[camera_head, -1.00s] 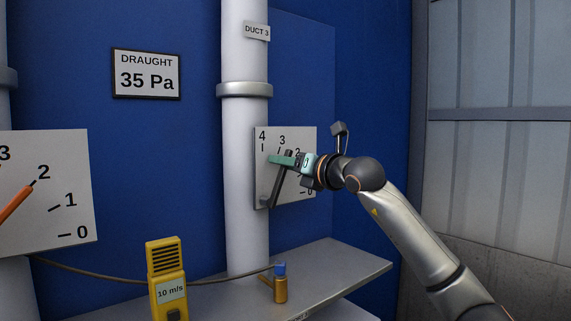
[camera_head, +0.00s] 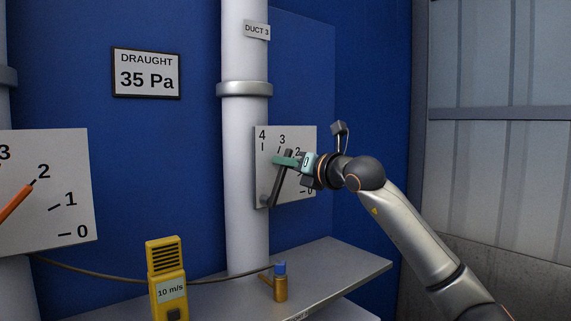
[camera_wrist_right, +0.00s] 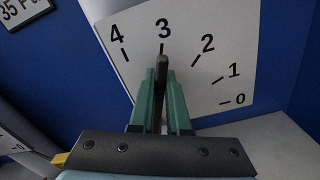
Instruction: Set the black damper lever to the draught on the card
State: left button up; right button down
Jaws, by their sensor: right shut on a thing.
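The black damper lever (camera_head: 282,178) is on the scale plate (camera_head: 305,140) of Duct 3, tilted up from its pivot at the plate's lower left. My right gripper (camera_head: 284,161) is shut on the lever near its upper part. In the right wrist view the lever (camera_wrist_right: 161,65) stands between the green fingers (camera_wrist_right: 160,95), and its tip points at the 3 mark. The draught card (camera_head: 147,73) on the blue wall reads 35 Pa. My left gripper is not in view.
A second plate (camera_head: 75,150) with an orange lever (camera_head: 15,203) is at the left. The white duct (camera_head: 246,150) stands beside the lever's plate.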

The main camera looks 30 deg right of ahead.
dwell(0.6)
jog(key=shift+f, duration=0.15)
jog(key=d+m+b, duration=0.1)
jog(key=d+f+m, duration=0.1)
jog(key=m, duration=0.1)
jog(key=d+m+b, duration=0.1)
jog(key=shift+w+f+m+b, duration=0.15)
jog(key=shift+f+m+b, duration=0.15)
jog(key=shift+f+b, duration=0.1)
jog(key=c, duration=0.9)
grip_release()
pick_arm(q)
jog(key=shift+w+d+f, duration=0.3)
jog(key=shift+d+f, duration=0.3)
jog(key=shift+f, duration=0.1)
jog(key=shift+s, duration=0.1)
